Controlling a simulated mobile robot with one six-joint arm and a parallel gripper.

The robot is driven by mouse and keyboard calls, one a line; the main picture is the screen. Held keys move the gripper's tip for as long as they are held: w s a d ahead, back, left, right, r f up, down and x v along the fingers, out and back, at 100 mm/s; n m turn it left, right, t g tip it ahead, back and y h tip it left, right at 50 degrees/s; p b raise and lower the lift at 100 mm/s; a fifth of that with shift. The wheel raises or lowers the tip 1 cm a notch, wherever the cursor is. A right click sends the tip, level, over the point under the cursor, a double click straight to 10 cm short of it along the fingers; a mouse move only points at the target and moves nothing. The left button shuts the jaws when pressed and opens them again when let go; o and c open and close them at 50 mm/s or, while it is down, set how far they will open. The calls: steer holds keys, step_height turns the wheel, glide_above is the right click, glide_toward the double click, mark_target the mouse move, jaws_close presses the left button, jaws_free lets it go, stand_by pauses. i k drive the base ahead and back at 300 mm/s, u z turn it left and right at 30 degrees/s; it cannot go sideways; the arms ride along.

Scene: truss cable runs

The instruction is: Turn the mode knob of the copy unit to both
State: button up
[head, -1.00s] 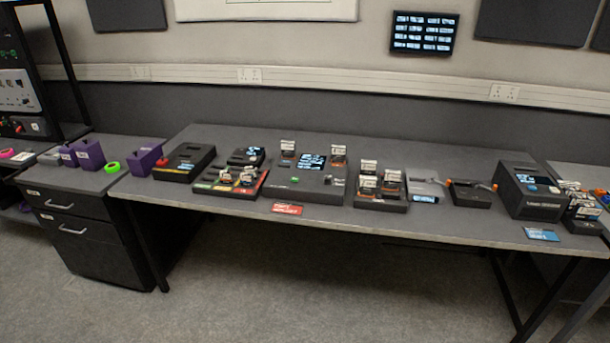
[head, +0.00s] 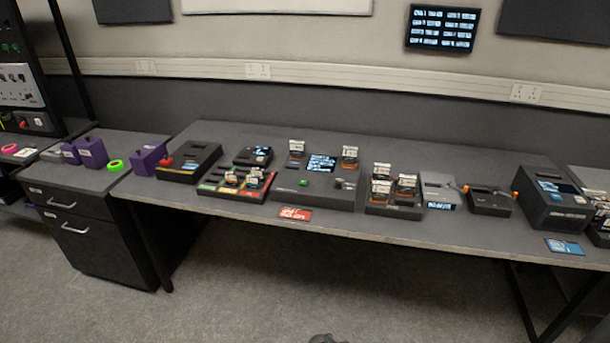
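The unit that looks like the copy unit (head: 318,198) is a flat dark box in the middle of the long table. It has a lit screen (head: 321,163), a small green button (head: 303,183) and a small dark knob (head: 338,184) at its right front. The knob's pointer and labels are too small to read. Two labelled cartridges, a left one (head: 296,147) and a right one (head: 349,155), stand at its back corners. My gripper is not recognisable in view. Only a small dark shape shows at the bottom edge, and I cannot tell what it is.
Left of the unit is a tray with coloured strips and cartridges (head: 236,193). To the right are a cartridge holder (head: 394,210), a grey device (head: 438,187) and a large dark box (head: 553,205). A red label (head: 295,214) lies in front. The floor before the table is clear.

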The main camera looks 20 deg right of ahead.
mark_target(337, 185)
steer(key=i, duration=1.05)
steer(key=z, duration=0.45)
